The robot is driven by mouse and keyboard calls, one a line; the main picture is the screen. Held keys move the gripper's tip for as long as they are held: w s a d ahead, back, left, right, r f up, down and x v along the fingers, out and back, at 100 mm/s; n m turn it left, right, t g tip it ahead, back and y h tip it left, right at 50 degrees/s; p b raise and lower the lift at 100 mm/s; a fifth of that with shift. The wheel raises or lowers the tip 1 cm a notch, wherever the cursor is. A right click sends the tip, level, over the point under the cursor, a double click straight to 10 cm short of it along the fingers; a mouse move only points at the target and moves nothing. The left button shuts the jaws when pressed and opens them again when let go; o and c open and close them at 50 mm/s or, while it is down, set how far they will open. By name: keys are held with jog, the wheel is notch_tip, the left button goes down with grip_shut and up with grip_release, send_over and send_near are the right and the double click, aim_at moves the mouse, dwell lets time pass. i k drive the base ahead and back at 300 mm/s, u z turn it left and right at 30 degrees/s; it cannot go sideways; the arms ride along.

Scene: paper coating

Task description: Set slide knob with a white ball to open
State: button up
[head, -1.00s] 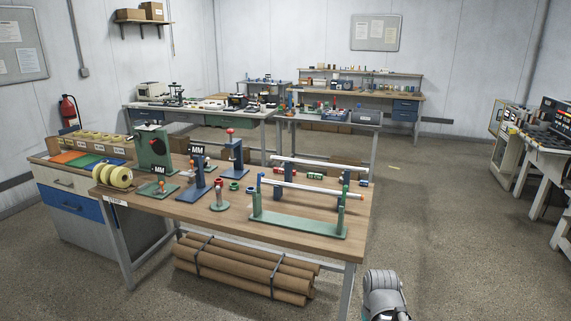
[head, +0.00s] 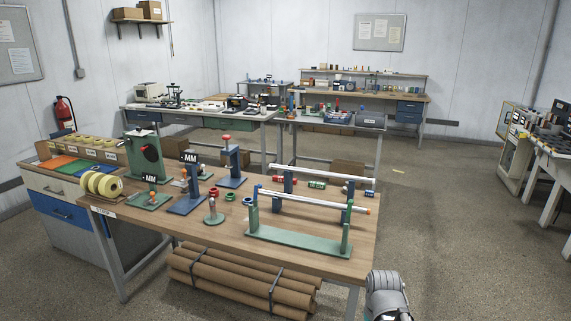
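I cannot make out a slide knob with a white ball in the head view; small fittings on the far benches are too small to tell apart. A green housing (head: 143,157) stands at the table's left. Only a grey part of my arm (head: 388,296) shows at the bottom right, beside the table's front right corner. My gripper is not in view.
A green roller frame (head: 300,243) stands on the near table, with brown paper rolls (head: 240,280) beneath. Back benches (head: 205,120) and a wooden workbench (head: 415,97) line the far side. White-legged equipment tables (head: 552,160) stand at right. Floor (head: 450,230) between is clear.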

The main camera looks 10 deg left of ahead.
aim_at(201, 172)
jog(key=u, duration=1.95)
jog(key=i, duration=2)
jog(key=z, duration=0.05)
